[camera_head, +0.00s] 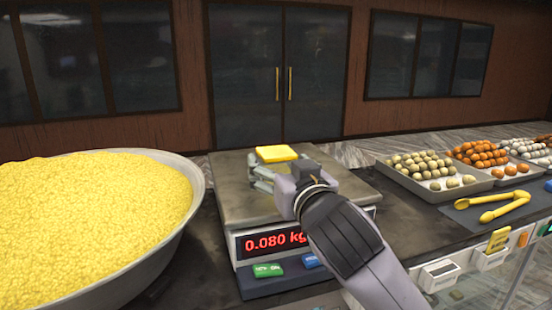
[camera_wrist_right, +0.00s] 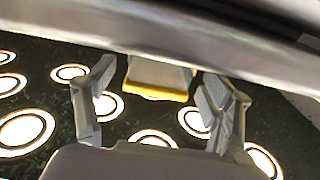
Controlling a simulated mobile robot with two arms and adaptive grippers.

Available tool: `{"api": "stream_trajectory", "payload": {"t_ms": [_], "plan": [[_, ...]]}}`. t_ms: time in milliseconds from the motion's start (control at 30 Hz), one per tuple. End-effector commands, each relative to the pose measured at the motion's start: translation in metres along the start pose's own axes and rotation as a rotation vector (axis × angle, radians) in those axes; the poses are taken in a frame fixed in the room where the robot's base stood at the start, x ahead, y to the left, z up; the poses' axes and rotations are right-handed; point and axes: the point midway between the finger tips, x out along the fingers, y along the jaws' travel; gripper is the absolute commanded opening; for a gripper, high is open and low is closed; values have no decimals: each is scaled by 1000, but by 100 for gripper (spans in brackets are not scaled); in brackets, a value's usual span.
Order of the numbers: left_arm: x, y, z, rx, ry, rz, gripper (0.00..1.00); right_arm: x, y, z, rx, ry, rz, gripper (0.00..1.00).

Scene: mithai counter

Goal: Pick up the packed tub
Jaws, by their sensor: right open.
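The packed tub (camera_head: 277,153) stands on the scale's steel plate (camera_head: 236,205). Its flat yellow lid shows in the head view, and its body is mostly hidden by my right gripper. My right gripper (camera_head: 280,172) is at the tub from the front, fingers spread low around it. In the right wrist view the tub (camera_wrist_right: 158,76) shows between the two open fingers of the gripper (camera_wrist_right: 162,85), with a gap visible on each side. Whether a finger touches it I cannot tell. My left gripper is not in view.
The scale display (camera_head: 272,241) reads 0.080 kg. A large bowl (camera_head: 197,190) of yellow grains stands close on the left. Trays of round sweets (camera_head: 458,192) and yellow tongs (camera_head: 492,205) lie on the right. Bare counter (camera_head: 405,220) separates the scale from them.

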Motion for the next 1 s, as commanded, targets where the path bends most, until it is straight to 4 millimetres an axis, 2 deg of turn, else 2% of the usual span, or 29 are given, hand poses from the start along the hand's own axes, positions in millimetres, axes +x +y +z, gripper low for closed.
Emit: {"api": "stream_trajectory", "payload": {"t_ms": [133,400,1000], "plan": [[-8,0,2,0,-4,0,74,16,1,-1,-1,-1,2,75],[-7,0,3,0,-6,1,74,18,1,0,0,0,2,74],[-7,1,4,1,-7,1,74,18,1,0,0,0,2,34]]}}
